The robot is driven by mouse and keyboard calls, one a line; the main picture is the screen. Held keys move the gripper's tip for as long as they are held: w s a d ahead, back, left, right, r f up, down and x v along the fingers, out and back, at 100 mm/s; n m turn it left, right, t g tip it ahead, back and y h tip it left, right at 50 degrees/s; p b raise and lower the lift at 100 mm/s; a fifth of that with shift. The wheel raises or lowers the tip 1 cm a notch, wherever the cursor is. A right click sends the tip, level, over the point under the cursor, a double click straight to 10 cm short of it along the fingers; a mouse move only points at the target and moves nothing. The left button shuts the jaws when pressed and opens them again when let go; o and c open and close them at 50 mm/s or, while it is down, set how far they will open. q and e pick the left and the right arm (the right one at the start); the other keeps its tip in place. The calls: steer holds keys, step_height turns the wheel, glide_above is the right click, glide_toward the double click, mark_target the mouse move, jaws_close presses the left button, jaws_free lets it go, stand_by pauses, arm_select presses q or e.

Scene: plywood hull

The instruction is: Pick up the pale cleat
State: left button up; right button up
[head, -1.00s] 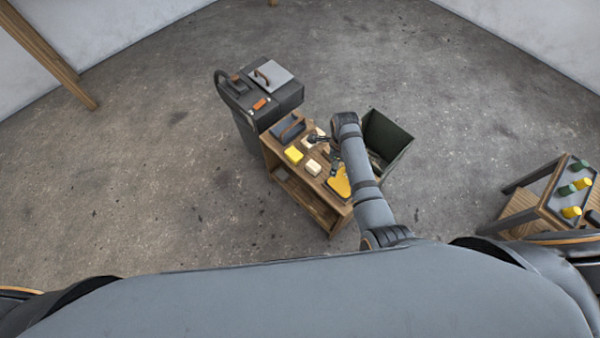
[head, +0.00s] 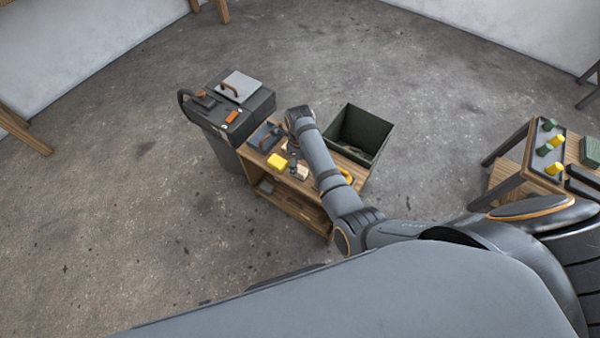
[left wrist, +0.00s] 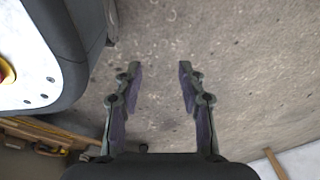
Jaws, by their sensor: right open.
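A small pale block (head: 302,173), which looks like the pale cleat, lies on the wooden stand (head: 292,206), right of a yellow block (head: 277,162). My right gripper (head: 293,167) is open over the stand between these two blocks, close to the pale one. I cannot tell whether it touches it. My right arm hides much of the stand top, and a second pale block seen earlier is hidden. My left gripper (left wrist: 160,78) is open and empty in the left wrist view, above bare floor.
A dark green open bin (head: 360,134) stands behind the stand at its right. A dark case (head: 245,112) stands at its left back. A side table (head: 525,172) with green and yellow pegs stands at the right. The floor in front is free.

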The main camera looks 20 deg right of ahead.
mark_target(300, 169)
steer(key=f, duration=0.1)
steer(key=f+b, duration=0.1)
steer(key=f, duration=0.1)
steer(key=shift+s+f, duration=0.2)
steer(key=shift+f, duration=0.5)
arm_select(q)
steer(key=shift+w+d+r, duration=0.1)
steer(key=shift+w+r, duration=0.1)
steer(key=shift+w, duration=1.05)
arm_select(e)
steer(key=shift+c, duration=0.2)
steer(key=shift+r, duration=0.1)
jaws_close()
